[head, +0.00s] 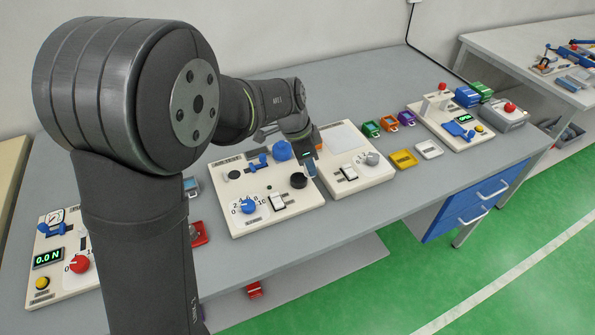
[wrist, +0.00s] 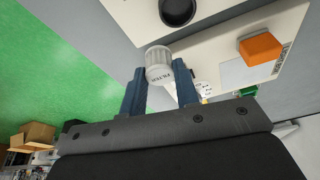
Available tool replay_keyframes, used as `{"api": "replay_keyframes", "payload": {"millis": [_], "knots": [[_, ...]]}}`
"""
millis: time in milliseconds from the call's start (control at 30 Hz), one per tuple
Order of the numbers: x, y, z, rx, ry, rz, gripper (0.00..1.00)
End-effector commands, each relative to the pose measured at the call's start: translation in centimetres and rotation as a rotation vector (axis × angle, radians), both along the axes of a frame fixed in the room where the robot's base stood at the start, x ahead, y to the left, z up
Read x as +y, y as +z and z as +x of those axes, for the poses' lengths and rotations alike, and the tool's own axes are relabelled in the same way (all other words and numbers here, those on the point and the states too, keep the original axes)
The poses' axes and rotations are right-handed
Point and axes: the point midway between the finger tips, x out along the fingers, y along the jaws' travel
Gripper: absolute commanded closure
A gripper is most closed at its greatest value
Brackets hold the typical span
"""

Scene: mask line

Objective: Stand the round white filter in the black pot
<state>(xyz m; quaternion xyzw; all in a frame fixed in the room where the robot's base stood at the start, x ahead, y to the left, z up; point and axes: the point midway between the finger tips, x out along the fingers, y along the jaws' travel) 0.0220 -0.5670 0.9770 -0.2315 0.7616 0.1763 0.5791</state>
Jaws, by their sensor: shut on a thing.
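The round white filter (wrist: 159,64), with dark lettering on its side, is between the two blue fingers of my gripper (wrist: 160,76) in the wrist view. My gripper is shut on it. The black pot (wrist: 177,10) is a dark round opening at the top edge of the wrist view, beyond the filter and apart from it in the picture. In the head view the black pot (head: 298,180) sits on the middle white board, and my gripper (head: 311,170) is just to its right. The filter cannot be made out clearly in the head view.
The middle board (head: 240,222) also carries a blue dial (head: 248,205), a white rocker switch (head: 278,202) and a blue dome (head: 281,151). Another board with a grey knob (head: 372,158) stands close on the right. An orange block (wrist: 261,48) shows in the wrist view.

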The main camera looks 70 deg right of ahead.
Motion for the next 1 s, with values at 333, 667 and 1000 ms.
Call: {"api": "replay_keyframes", "payload": {"millis": [333, 667, 1000], "knots": [[-1.8, -2.6, 3.8, 0.000, -0.002, 0.000, 0.93], [-1.7, -6.5, 3.8, 0.000, -0.002, 0.002, 0.93], [-1.8, -6.8, 3.8, -0.001, -0.002, 0.001, 0.93]]}}
